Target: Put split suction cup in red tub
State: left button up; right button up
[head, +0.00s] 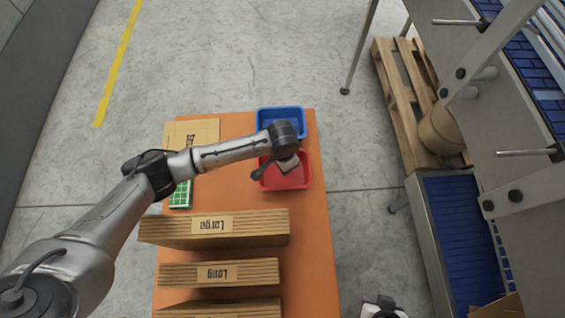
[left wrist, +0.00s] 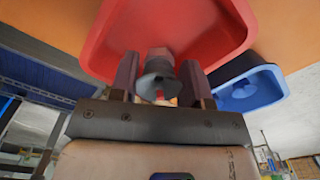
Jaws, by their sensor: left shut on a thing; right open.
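The red tub (head: 298,181) sits on the orange table, and its inside and rim fill the top of the left wrist view (left wrist: 100,45). My left gripper (head: 284,166) is over the red tub in the head view. In the left wrist view my left gripper (left wrist: 160,88) is shut on a dark grey suction cup (left wrist: 157,67), with the tub beyond it. I cannot make out a split in the cup. My right gripper (head: 382,309) shows only partly at the bottom edge, right of the table, and is open.
A blue tub (head: 293,111) stands directly behind the red tub. Cardboard stacks marked Large (head: 211,226) and Long (head: 217,273) lie at the table's front. A green-and-white item (head: 181,195) lies left. A conveyor frame (head: 495,135) and wooden pallet (head: 405,105) stand right.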

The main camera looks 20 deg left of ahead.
pick_arm(q)
jog(key=shift+f, duration=0.55)
jog(key=o, duration=0.9)
jog(key=shift+r, duration=0.55)
jog(key=shift+r+p, duration=1.15)
jog(key=shift+r, duration=4.95)
